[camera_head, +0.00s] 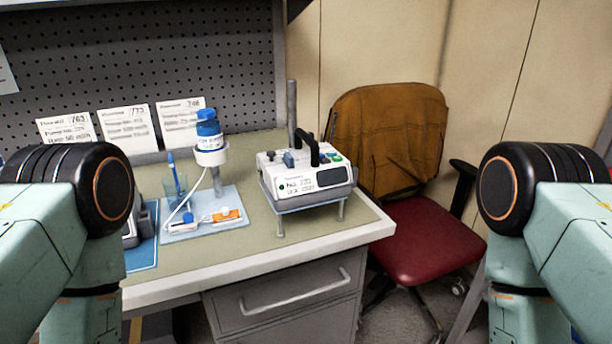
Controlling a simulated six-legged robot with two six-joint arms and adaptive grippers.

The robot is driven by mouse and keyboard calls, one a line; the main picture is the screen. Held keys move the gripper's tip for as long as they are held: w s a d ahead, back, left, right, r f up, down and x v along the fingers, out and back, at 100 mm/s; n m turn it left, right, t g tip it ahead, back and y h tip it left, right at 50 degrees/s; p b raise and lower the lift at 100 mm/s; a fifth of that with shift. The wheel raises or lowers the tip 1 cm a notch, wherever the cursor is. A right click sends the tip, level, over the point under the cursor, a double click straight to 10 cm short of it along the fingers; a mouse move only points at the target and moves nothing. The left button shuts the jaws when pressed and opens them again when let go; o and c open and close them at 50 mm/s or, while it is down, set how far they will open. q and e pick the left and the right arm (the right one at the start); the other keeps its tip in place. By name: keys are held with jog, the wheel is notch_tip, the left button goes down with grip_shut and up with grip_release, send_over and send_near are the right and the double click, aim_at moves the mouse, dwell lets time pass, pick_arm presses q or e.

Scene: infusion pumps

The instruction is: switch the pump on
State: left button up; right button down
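A white infusion pump (307,174) with a dark front panel and a black carry handle stands on a small metal stand at the right end of the desk. A blue rocker-like part and small green and red parts show on its top; whether it is on cannot be told. A white label with black writing is on its front. Another pump (131,232) is at the left of the desk, mostly hidden behind my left arm. Both my arms stand at the left and right picture edges; neither gripper shows.
A blue-capped bottle (208,130) sits in a white ring holder above a pale tray (177,233) with tubing. A cup with a blue pen (174,172) stands beside it. Cards lean at the back. A red chair (428,240) with a brown jacket is right of the desk.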

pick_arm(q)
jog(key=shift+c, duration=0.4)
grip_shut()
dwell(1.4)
